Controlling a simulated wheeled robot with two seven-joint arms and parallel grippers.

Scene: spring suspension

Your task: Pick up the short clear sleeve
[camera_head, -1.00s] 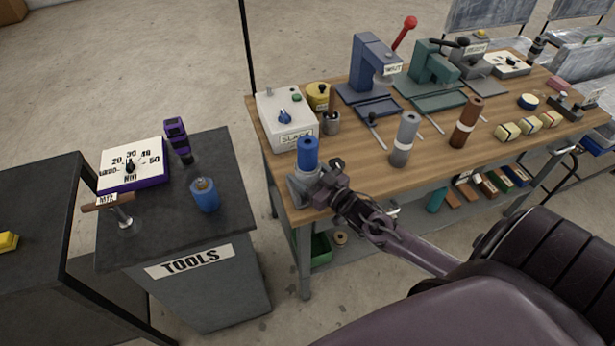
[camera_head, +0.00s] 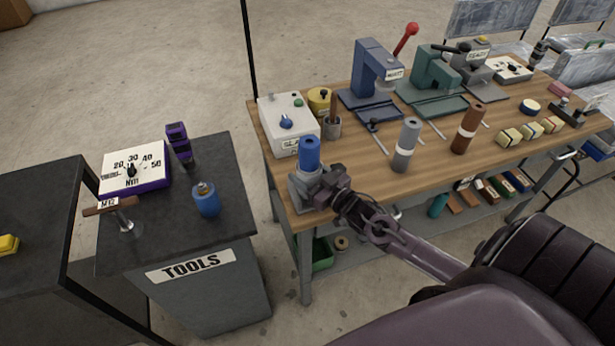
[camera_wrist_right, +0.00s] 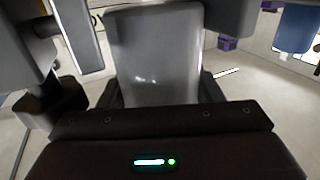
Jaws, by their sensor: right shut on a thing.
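My right gripper (camera_head: 318,187) is at the front left corner of the workbench. It is shut on a glossy grey, cylinder-like piece, which I take for the short clear sleeve (camera_wrist_right: 155,60). In the wrist view this piece fills the space between the fingers, and its lower end is hidden by the gripper body. In the head view the gripper hides much of this spot. A blue cylinder (camera_head: 309,152) stands upright just behind the fingers; whether it touches them I cannot tell. My left gripper is not in view.
A white box with a blue knob (camera_head: 288,125) stands behind the gripper. A grey cylinder (camera_head: 406,145) and a brown one (camera_head: 467,127) stand to the right. The dark tools cart (camera_head: 165,225) with a blue jar (camera_head: 206,198) is left, across a gap.

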